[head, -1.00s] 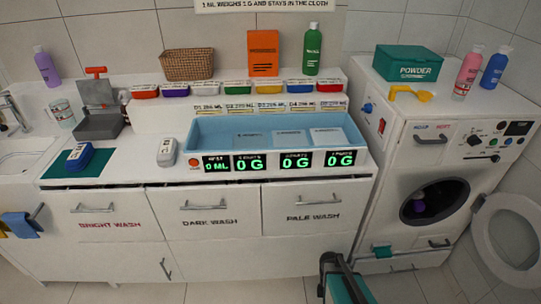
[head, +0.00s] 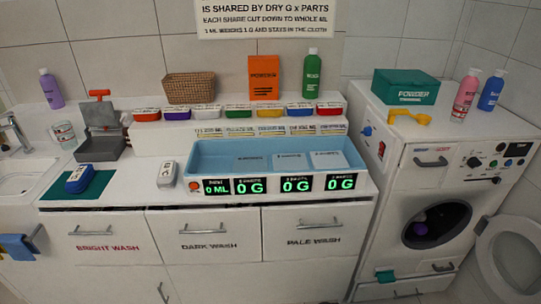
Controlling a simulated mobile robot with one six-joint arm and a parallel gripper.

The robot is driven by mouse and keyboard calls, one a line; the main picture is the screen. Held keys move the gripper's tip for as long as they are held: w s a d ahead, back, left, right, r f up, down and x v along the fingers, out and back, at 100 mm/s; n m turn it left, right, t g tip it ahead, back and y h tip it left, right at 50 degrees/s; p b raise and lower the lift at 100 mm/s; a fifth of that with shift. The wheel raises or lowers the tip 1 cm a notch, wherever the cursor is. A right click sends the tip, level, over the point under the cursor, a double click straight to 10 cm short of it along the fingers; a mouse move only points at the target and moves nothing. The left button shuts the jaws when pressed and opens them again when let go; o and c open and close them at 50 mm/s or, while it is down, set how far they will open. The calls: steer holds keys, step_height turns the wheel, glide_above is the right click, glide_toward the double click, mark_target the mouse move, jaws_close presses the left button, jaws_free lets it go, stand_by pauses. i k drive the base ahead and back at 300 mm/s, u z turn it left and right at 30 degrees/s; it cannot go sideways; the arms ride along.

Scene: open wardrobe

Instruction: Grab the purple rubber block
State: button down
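A small purple object (head: 420,229) lies in the dark drum of the washing machine (head: 397,245) at the right, near the drum's left side. It is small and shadowed, and I cannot tell whether it is a rubber block. Its lower part and whatever lies behind it are hard to make out. The round washer door (head: 484,262) stands open to the right. My gripper is not in view.
The door sticks out beside the drum opening, and a teal tab (head: 385,276) shows below it. A green powder box (head: 405,86), a yellow scoop (head: 410,117) and two bottles stand on the washer. A blue tray (head: 200,158) is on the counter.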

mark_target(420, 229)
steer(key=u, duration=0.3)
steer(key=k, duration=0.15)
steer(key=z, duration=2.65)
steer(key=i, duration=0.8)
